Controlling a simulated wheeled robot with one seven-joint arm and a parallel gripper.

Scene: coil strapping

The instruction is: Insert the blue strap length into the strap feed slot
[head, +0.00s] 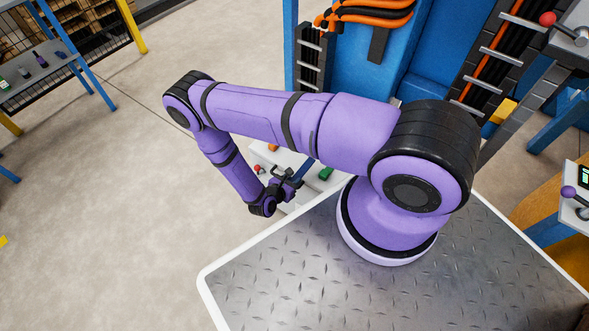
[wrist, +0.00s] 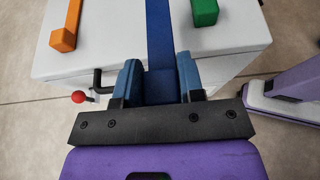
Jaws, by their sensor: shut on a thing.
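The blue strap length (wrist: 160,38) is a flat dark blue band. In the wrist view it runs from between my fingers straight up past the top edge of the picture. My gripper (wrist: 159,72) is shut on its near end, with a lighter blue finger on each side. In the head view my gripper (head: 288,185) is beyond the metal deck, low by a white surface, and a short piece of the strap (head: 304,168) shows above it. I cannot make out the strap feed slot in either view. The strap's far end is out of the wrist picture.
A white box top (wrist: 110,62) lies under the strap. An orange block (wrist: 68,25) is left of the strap and a green block (wrist: 203,12) right. A black lever with a red knob (wrist: 79,97) sticks out at the box's front left. Blue machinery (head: 345,65) stands behind.

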